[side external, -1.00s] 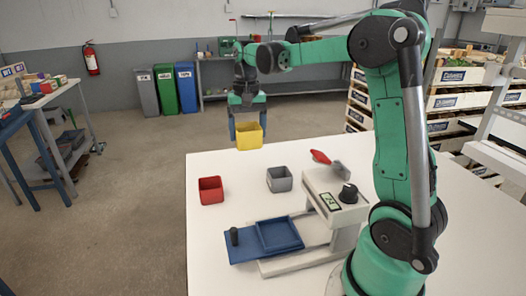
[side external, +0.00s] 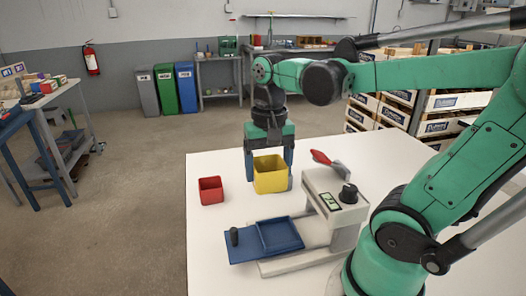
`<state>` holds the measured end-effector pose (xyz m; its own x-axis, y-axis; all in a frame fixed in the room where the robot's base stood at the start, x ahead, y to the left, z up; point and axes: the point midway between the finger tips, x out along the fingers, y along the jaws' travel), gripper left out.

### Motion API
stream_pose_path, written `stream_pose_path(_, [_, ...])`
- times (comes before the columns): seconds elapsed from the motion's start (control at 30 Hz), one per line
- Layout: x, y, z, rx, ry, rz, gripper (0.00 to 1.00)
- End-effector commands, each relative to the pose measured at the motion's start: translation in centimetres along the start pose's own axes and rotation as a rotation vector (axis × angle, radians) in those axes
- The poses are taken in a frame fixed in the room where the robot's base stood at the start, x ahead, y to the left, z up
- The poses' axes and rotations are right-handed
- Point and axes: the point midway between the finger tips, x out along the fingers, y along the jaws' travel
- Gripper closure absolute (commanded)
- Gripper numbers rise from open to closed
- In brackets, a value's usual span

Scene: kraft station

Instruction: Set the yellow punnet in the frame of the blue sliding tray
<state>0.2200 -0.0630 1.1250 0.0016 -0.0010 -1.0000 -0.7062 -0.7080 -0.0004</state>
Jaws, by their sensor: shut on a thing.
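The yellow punnet (side external: 271,176) is a square open-topped box held between the fingers of my gripper (side external: 270,172). It hangs upright above the white table, behind the blue sliding tray in the picture. The blue sliding tray (side external: 242,250) lies at the front, with a raised square frame (side external: 280,236) on its right part and a dark knob (side external: 234,236) on its left. The frame looks empty. The punnet is apart from the frame. The grey punnet seen earlier is hidden behind the yellow one.
A red punnet (side external: 210,190) stands on the white table (side external: 215,220) left of the yellow one. A grey sealing machine (side external: 335,205) with a dark knob and a red-handled lever (side external: 325,160) stands to the right of the tray. The table's left front is clear.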

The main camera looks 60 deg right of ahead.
Motion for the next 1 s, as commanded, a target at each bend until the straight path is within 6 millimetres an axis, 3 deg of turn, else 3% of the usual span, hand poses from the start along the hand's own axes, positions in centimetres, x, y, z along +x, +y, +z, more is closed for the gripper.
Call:
stream_pose_path(0.1, [1.7, 0.6, 2.2, -0.002, 0.000, 0.000, 0.75])
stream_pose_path(0.27, [2.9, 0.9, 3.4, -0.001, 0.000, 0.000, 0.75])
stream_pose_path(1.0, [8.3, 0.9, 3.5, 0.000, 0.000, 0.000, 0.75])
